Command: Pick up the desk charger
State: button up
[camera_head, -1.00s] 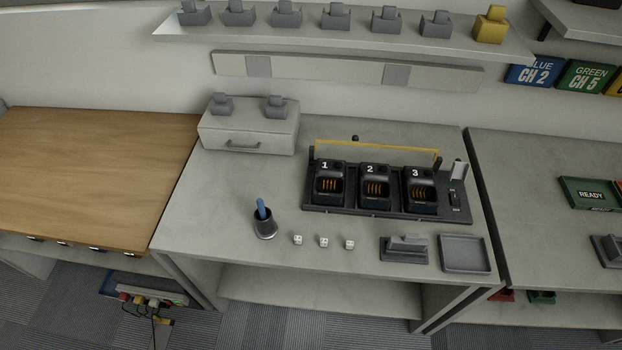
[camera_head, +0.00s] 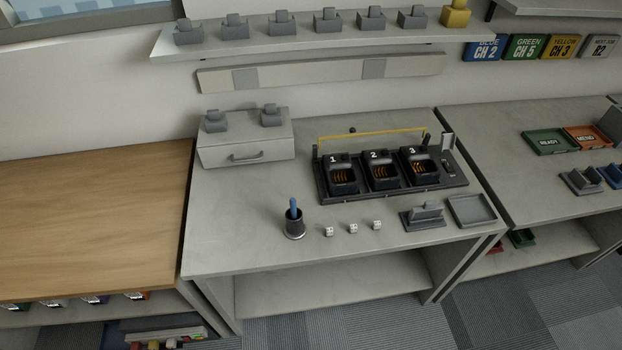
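No part of my gripper shows. Which item is the desk charger is not labelled. A black charger bank (camera_head: 375,194) with bays marked 1, 2 and 3 sits at the back right of the grey middle table; orange contacts show in its bays. A small grey cradle (camera_head: 423,215) with an upright block stands near that table's front right. A similar grey cradle (camera_head: 582,181) is on the right table, with a blue one (camera_head: 612,176) beside it, partly cut off by the frame edge.
A drawer box (camera_head: 247,152) carries two grey stands. A cup (camera_head: 294,226) holds a blue item, with white cubes (camera_head: 352,228) beside it. An empty grey tray (camera_head: 472,211) lies right of the cradle. A shelf (camera_head: 300,40) holds several stands. The wooden table (camera_head: 90,220) looks clear.

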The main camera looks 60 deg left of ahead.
aim_at(341, 176)
jog(key=k, duration=1.65)
jog(key=u, duration=1.85)
jog(key=i, duration=0.8)
